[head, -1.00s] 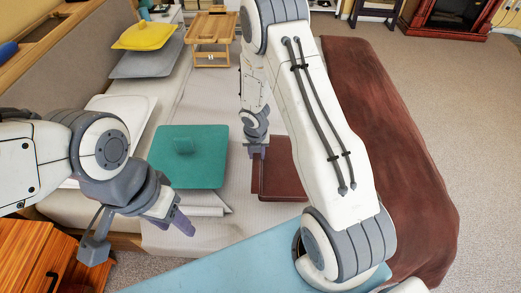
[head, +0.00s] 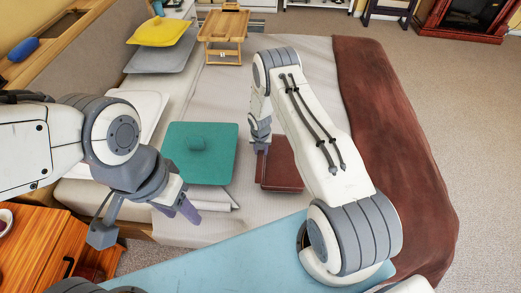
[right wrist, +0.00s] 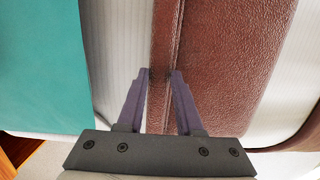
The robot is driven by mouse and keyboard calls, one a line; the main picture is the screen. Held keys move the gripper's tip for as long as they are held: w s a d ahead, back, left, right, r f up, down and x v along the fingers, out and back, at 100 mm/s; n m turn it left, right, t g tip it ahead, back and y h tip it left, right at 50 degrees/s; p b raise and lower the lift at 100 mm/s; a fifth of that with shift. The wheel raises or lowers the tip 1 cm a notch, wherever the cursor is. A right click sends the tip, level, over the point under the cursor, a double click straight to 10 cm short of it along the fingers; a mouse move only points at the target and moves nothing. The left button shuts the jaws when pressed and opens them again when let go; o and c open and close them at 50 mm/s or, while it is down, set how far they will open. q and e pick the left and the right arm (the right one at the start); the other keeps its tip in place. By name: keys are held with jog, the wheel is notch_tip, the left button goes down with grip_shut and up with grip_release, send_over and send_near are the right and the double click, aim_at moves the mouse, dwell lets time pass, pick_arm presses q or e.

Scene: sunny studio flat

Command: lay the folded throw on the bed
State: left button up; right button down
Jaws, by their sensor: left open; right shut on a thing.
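The folded throw (head: 282,166) is a dark red-brown, leathery-looking flat bundle over the pale sheet of the bed (head: 300,80), right of the teal cushion. My right gripper (head: 262,149) is shut on its left edge. In the right wrist view, the fingers (right wrist: 160,73) straddle that edge of the throw (right wrist: 225,50). I cannot tell whether the throw rests on the sheet or hangs just above it. Its right part is partly hidden behind my right arm. My left gripper (head: 178,211) is open and empty, over the near left edge of the bed.
A teal cushion (head: 200,165) lies left of the throw. Yellow (head: 161,32) and grey cushions and a wooden bed tray (head: 224,24) are further back. A brown blanket (head: 375,110) covers the bed's right side. A wooden nightstand (head: 35,250) stands front left.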

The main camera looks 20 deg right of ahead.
jog(key=c, duration=0.6)
grip_release()
jog(key=shift+f, duration=0.1)
jog(key=shift+o, duration=0.2)
notch_tip(320, 180, up, 11)
jog(key=s, duration=0.1)
jog(key=s+a+r+m, duration=0.5)
jog(key=a+r, duration=0.2)
jog(key=r, duration=0.2)
jog(key=s+a+r+m, duration=0.45)
jog(key=a+r, duration=0.25)
jog(key=r, duration=0.2)
jog(key=s+a+r+m, duration=0.1)
jog(key=s+r+m, duration=0.2)
jog(key=s, duration=0.5)
jog(key=s+a+r+m+g+y, duration=0.1)
jog(key=s+a+r+m, duration=0.1)
jog(key=s+r+m, duration=0.2)
jog(key=s+a+r+m, duration=0.2)
jog(key=s+m, duration=0.5)
jog(key=s, duration=0.4)
jog(key=shift+s+r+g+y, duration=0.3)
jog(key=shift+s+r+y, duration=0.1)
jog(key=shift+r, duration=0.45)
